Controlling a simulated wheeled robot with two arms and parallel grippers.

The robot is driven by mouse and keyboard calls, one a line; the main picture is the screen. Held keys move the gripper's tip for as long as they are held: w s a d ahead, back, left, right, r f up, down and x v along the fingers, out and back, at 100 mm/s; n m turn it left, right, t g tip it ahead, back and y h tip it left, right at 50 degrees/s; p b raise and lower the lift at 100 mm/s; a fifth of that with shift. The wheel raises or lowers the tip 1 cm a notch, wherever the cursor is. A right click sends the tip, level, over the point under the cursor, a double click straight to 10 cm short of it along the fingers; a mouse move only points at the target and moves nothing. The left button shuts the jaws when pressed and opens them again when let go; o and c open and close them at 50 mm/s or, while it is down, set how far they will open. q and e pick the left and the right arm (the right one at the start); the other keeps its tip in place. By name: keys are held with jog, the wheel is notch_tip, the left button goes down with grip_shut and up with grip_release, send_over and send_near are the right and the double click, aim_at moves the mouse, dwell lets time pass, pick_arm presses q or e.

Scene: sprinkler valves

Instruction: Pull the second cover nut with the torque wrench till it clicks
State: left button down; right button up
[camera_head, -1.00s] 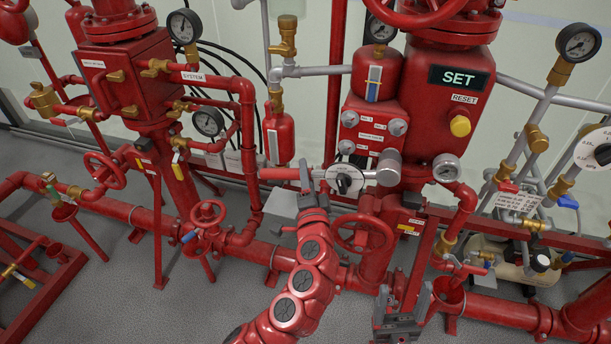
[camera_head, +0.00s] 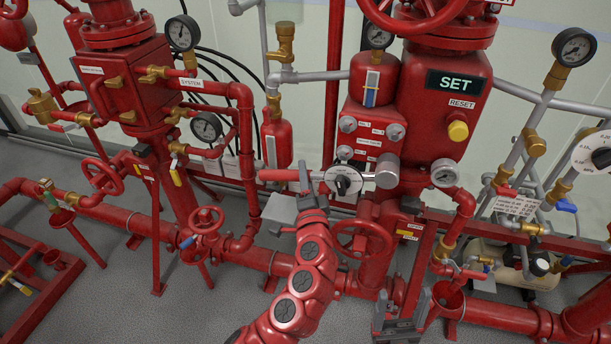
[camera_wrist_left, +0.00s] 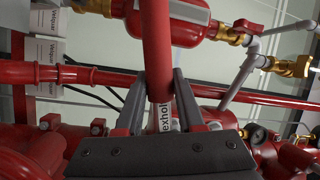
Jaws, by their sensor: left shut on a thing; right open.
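The torque wrench has a red handle (camera_head: 278,174), a round black-and-white dial and a silver head (camera_head: 388,172). It lies roughly level across the lower part of the red cover. The silver head sits over the cover's lower right corner and hides any nut behind it. Two silver cover nuts show above, at upper left (camera_head: 348,124) and upper right (camera_head: 395,131). My left gripper (camera_head: 306,179) is shut on the red handle, which also runs between its fingers in the left wrist view (camera_wrist_left: 156,45). My right gripper (camera_head: 404,303) is open and empty, low in front of the pipework.
A red handwheel (camera_head: 364,238) is just below the wrench. A panel reading SET (camera_head: 455,82) and a yellow reset button (camera_head: 458,131) are above right. A red bottle (camera_head: 277,143) hangs above the handle.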

pick_arm(q)
jog(key=shift+r+m+p, duration=0.3)
jog(key=shift+r+m, duration=0.1)
jog(key=shift+r, duration=0.3)
jog(key=shift+w+a+r+m+t+p, duration=0.15)
jog(key=shift+r+m+t+p, duration=0.2)
jog(key=shift+r, duration=0.3)
jog(key=shift+r+m+h, duration=0.3)
jog(key=shift+r+m, duration=0.05)
jog(key=shift+r, duration=0.05)
jog(key=shift+r+m+t+p, duration=0.35)
jog(key=shift+r+m+p, duration=0.3)
jog(key=shift+r, duration=0.65)
jog(key=shift+r+m+h+p, duration=0.4)
jog(key=shift+r+m+p, duration=0.1)
jog(key=shift+r+m, duration=0.15)
jog(key=shift+r+t, duration=0.3)
dwell(0.4)
